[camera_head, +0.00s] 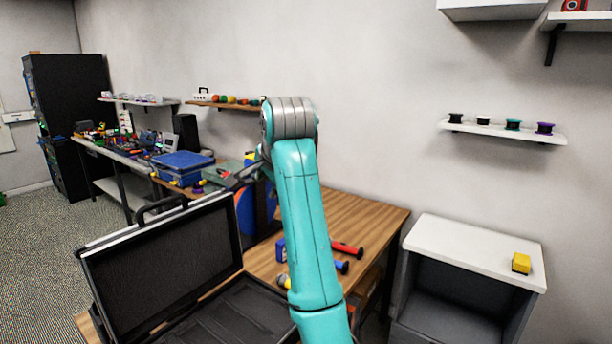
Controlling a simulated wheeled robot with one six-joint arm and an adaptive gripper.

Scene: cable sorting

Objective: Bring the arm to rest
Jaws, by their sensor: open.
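My teal arm (305,215) rises from the bottom of the head view to a grey elbow joint, then bends away behind itself. My gripper (226,178) shows as a dark shape left of the arm, above the open case and in front of the workbench. It is open, and I see nothing held in it. The upper arm hides much of the forearm and wrist.
An open black case (165,262) lies on the wooden workbench (365,215), near red and blue tools (345,249). A blue bin (182,161) stands farther back. At right are a white-topped cabinet (465,250) with a yellow block (521,263) and a spool shelf (500,131).

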